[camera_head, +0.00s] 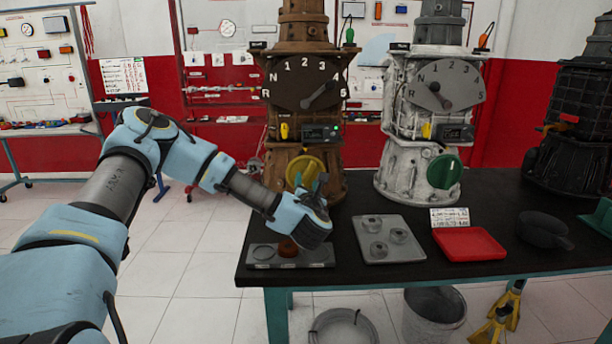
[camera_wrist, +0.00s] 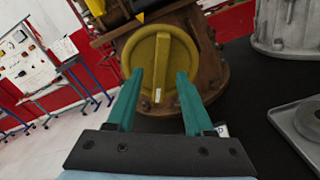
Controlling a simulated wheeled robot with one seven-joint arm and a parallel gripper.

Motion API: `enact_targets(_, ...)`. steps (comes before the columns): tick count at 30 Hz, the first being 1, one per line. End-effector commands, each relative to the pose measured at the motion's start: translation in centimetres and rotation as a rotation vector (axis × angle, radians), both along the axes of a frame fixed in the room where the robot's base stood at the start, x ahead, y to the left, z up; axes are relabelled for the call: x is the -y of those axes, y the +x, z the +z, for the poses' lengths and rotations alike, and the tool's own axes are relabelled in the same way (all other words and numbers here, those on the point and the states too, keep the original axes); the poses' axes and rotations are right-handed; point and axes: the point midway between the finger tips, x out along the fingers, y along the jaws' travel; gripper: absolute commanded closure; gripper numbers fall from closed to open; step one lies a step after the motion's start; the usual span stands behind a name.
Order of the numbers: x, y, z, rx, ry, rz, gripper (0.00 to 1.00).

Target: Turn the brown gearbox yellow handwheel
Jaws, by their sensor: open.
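The brown gearbox (camera_head: 302,114) stands upright at the left end of the black table. Its yellow handwheel (camera_head: 304,171) is a round disc with a raised bar across it, low on the front. In the wrist view the handwheel (camera_wrist: 162,62) faces me with its bar near vertical. My gripper (camera_head: 318,186) is in front of the handwheel and hides part of it in the head view. In the wrist view my gripper (camera_wrist: 162,78) is open, its two green fingers pointing at the handwheel, one on each side of the bar. Contact cannot be told.
A silver gearbox (camera_head: 424,123) with a green handwheel (camera_head: 444,171) stands to the right. A grey tray (camera_head: 401,251) with round parts and a red tray (camera_head: 489,245) lie on the table (camera_head: 366,196). A flat grey plate (camera_head: 318,250) lies below my gripper.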

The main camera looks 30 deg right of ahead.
Motion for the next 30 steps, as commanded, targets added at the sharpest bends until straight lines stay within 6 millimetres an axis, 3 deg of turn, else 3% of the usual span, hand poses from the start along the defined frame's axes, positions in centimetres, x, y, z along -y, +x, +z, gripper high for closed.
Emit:
enact_targets(6,1.0,2.1,0.1,0.001,0.001,0.0,0.47)
enact_targets(17,1.2,2.6,0.0,0.001,0.002,-0.001,0.47)
enact_targets(30,1.2,2.5,0.0,0.002,0.001,0.0,0.97)
